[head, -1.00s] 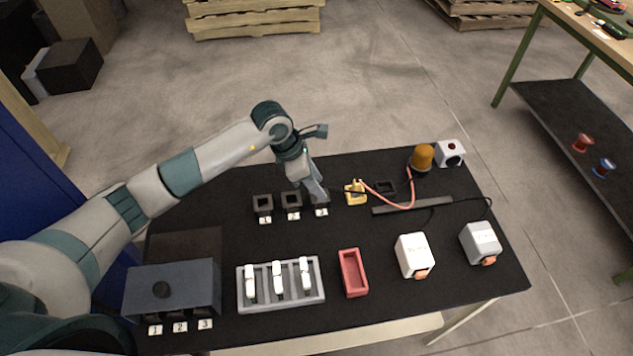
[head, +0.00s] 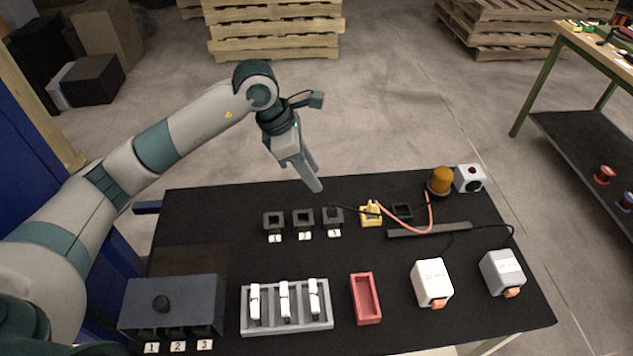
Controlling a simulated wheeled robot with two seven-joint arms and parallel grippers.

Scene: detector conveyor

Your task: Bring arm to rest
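My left arm comes in from the left, and its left gripper (head: 314,187) hangs above the back part of the black table (head: 220,205), behind the row of small black sockets. Its fingers point down and to the right. They look close together, with nothing visible held, but the angle hides whether a gap lies between them. The fingertips are apart from the nearest black socket (head: 333,217). My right gripper is not in the view.
A yellow connector (head: 371,212) with a red cable, an orange beacon (head: 440,181) and a dark strip (head: 430,230) are right.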

